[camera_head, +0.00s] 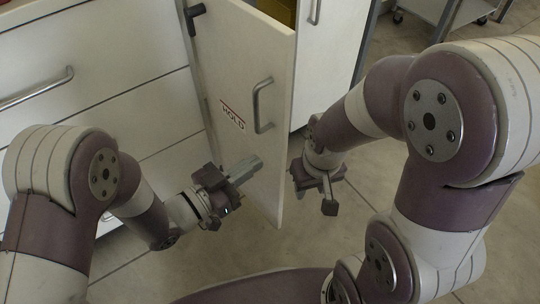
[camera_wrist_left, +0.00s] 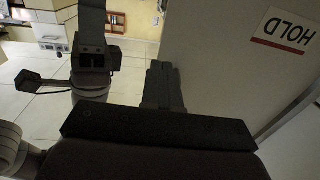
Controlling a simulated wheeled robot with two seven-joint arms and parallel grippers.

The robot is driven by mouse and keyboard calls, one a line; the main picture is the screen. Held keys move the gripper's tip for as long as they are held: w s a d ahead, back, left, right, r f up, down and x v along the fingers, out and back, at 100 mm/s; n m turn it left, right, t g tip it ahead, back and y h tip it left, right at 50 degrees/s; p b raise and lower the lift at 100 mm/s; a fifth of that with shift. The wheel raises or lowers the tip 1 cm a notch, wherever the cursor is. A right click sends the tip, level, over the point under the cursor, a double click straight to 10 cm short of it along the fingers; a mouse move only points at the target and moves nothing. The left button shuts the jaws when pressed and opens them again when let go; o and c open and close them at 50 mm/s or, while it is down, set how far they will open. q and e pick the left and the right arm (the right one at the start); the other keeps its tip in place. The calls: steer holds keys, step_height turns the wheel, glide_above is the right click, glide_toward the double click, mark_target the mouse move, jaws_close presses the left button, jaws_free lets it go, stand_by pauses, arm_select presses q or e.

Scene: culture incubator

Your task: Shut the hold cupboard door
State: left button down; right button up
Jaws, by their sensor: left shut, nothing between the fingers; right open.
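The hold cupboard door (camera_head: 240,65) stands open, swung out toward me, with a HOLD label (camera_head: 233,115) and a metal bar handle (camera_head: 263,105) on its face. The label also shows upside down in the left wrist view (camera_wrist_left: 287,30). My left gripper (camera_head: 246,168) is shut and empty in front of the door's lower part, below the handle. Whether it touches the panel I cannot tell. Its fingers also show in the left wrist view (camera_wrist_left: 162,85), beside the door. My right gripper (camera_head: 328,190) is open and empty, to the right of the door's free edge.
White drawers (camera_head: 110,60) with a bar handle stand left of the door. A white cabinet (camera_head: 332,50) stands behind it, and something yellow (camera_head: 280,10) shows above the door's top. A wheeled cart (camera_head: 455,15) is at the back right. Tiled floor (camera_head: 300,240) is clear.

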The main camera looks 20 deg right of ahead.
mark_target(282, 145)
arm_select(q)
steer(key=b+x, duration=0.1)
steer(key=x, duration=0.3)
steer(key=shift+w+d+f+b, duration=0.15)
steer(key=shift+d+b, duration=0.1)
steer(key=shift+b, duration=0.15)
steer(key=shift+w+d, duration=0.2)
steer(key=shift+d, duration=0.3)
steer(key=shift+w+d, duration=0.1)
